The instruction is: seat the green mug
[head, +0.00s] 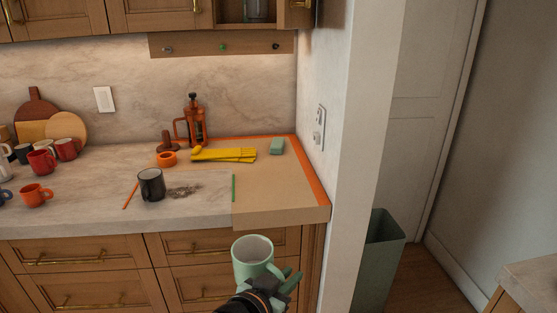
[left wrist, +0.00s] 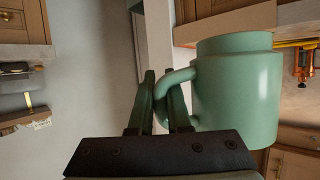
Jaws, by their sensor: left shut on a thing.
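The pale green mug (head: 250,262) is in the air in front of the counter's drawers in the head view, its opening facing up. My left gripper (head: 287,279) is shut on its handle, at the mug's lower right. In the left wrist view, the mug (left wrist: 238,100) fills the right of centre, and the gripper fingers (left wrist: 160,95) close around its handle. A wooden wall board (head: 190,44) carries a grey peg (head: 167,49), a green peg (head: 222,47) and a black peg (head: 276,46). My right gripper is not in view.
On the counter (head: 85,210) stand a black mug (head: 151,184) beside dark crumbs (head: 184,191), an orange mug (head: 35,196), and several other mugs at left. The tan mat's (head: 275,190) front is clear.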

